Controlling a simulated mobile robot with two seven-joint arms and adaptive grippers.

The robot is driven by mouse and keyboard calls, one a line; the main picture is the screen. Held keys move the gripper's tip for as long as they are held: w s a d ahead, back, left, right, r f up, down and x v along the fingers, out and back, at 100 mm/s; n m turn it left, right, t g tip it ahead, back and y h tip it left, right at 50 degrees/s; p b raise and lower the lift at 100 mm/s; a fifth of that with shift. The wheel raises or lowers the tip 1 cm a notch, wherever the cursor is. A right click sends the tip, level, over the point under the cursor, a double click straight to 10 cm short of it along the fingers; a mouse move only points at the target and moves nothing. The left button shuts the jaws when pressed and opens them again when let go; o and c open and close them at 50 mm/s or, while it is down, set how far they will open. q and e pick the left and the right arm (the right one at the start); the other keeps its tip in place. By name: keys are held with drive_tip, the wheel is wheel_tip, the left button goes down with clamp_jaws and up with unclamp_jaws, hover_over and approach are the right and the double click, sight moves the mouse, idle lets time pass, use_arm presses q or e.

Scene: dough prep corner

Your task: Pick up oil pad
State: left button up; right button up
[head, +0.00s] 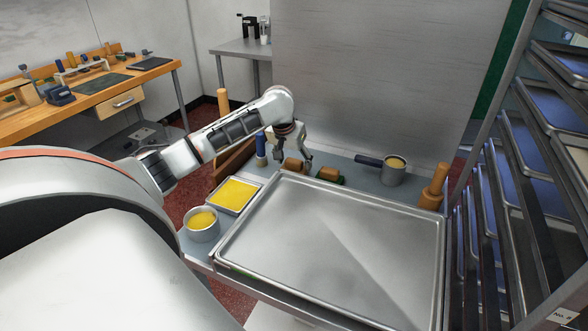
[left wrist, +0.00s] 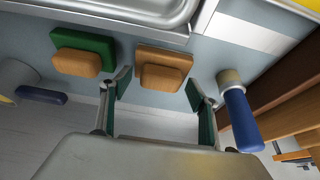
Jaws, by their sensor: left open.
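Two pads with wooden grips lie on the grey counter behind the large tray; I cannot tell which one is the oil pad. The tan-brown pad (head: 294,166) is on the left in the head view and also shows in the left wrist view (left wrist: 146,56). The green pad (head: 331,176) is to its right and shows at the upper left of the left wrist view (left wrist: 103,44). My left gripper (head: 297,158) is open and empty, its fingers pointing down at the tan-brown pad. In the left wrist view this pad appears between the fingertips (left wrist: 158,88). My right gripper is out of view.
A blue-handled brush (left wrist: 241,118) stands close beside the left gripper. The large metal tray (head: 330,240) fills the front. A yellow-filled shallow pan (head: 234,194), a pot (head: 202,222), a saucepan (head: 392,171) and a wooden tool (head: 433,188) surround it. A tray rack (head: 510,210) bounds the right.

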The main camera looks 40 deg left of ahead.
sight(294, 160)
use_arm(q)
drive_tip(key=c, duration=1.2)
drive_tip(key=shift+c, duration=0.2)
wheel_tip(294, 160, up, 20)
drive_tip(key=o, duration=0.6)
drive_tip(key=c, duration=0.4)
